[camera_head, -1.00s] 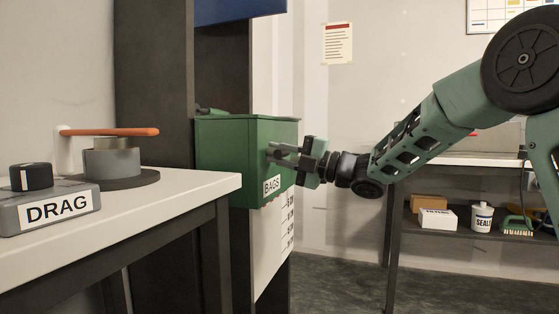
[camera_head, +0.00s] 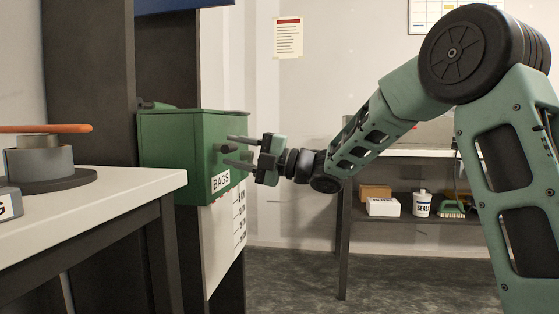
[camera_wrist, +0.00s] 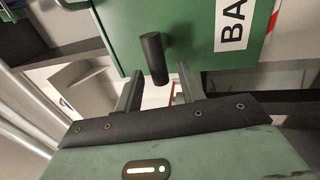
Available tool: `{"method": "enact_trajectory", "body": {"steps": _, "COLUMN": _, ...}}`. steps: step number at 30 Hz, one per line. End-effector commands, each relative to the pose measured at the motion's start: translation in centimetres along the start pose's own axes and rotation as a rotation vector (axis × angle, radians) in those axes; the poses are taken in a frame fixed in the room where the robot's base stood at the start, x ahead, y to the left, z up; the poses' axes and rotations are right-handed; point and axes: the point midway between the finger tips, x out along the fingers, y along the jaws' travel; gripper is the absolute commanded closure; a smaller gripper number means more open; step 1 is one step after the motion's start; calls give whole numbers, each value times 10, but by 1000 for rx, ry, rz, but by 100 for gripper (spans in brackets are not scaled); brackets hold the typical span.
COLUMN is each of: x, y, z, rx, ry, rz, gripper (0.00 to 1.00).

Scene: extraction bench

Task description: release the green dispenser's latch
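The green dispenser (camera_head: 165,150), a box with a white BAGS label, is mounted on a dark upright left of centre in the head view. A dark cylindrical knob (camera_head: 226,149), which looks like the latch, sticks out of its front; it also shows in the wrist view (camera_wrist: 154,60). My gripper (camera_head: 238,151) is open in front of the dispenser. In the wrist view its two fingers (camera_wrist: 159,87) point toward the green front, and the knob lies in line with the gap between them. The fingers look apart from the knob.
A light bench (camera_head: 110,190) with a grey drum and orange lever (camera_head: 45,128) stands at the left. A ruled white sheet (camera_head: 226,235) hangs below the dispenser. A shelf at the back right holds boxes, a white tub (camera_head: 422,204) and a brush. Floor between is clear.

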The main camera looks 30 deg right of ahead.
Motion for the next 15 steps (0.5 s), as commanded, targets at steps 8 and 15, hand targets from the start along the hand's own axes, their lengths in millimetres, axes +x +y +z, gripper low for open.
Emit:
{"method": "enact_trajectory", "body": {"steps": 8, "x": -66, "y": 2, "z": 1, "rx": 1, "ry": -6, "rz": -1, "gripper": 61}}
{"method": "enact_trajectory", "body": {"steps": 15, "x": -118, "y": 1, "z": 1, "rx": 0, "ry": -4, "rz": -2, "gripper": 61}}
